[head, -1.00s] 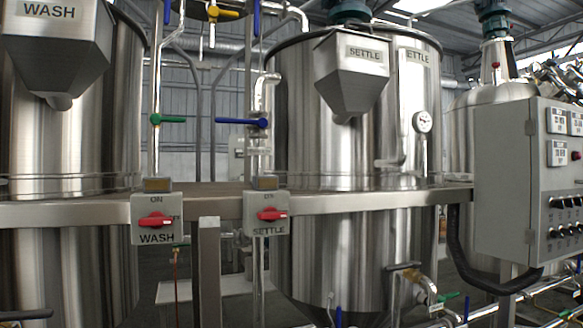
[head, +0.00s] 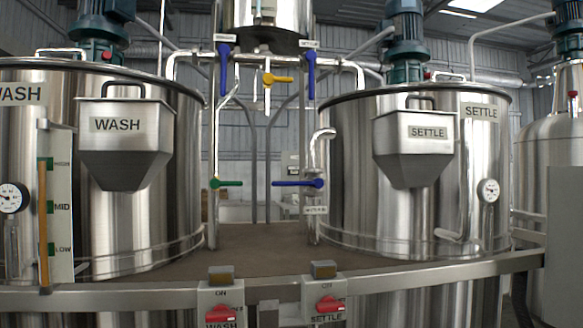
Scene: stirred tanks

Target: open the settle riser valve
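The SETTLE tank (head: 345,170) stands at the right, with a hopper (head: 413,150) on its front. A vertical pipe beside its left side carries a valve with a blue lever (head: 298,184) lying horizontal, across the pipe. A small tag (head: 316,210) below that lever is too small to read. Higher up, another blue lever (head: 311,73) hangs vertical under a small tag, on the pipework feeding the SETTLE side. No readable tag says riser, so I cannot tell by label which valve is the settle riser valve. My gripper is not in view.
The WASH tank (head: 180,150) stands left, with a green lever (head: 226,184) and a vertical blue lever (head: 224,70) nearby. A yellow lever (head: 277,79) sits between. A steel rail (head: 420,275) with red WASH (head: 221,314) and SETTLE switches (head: 328,305) crosses the front.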

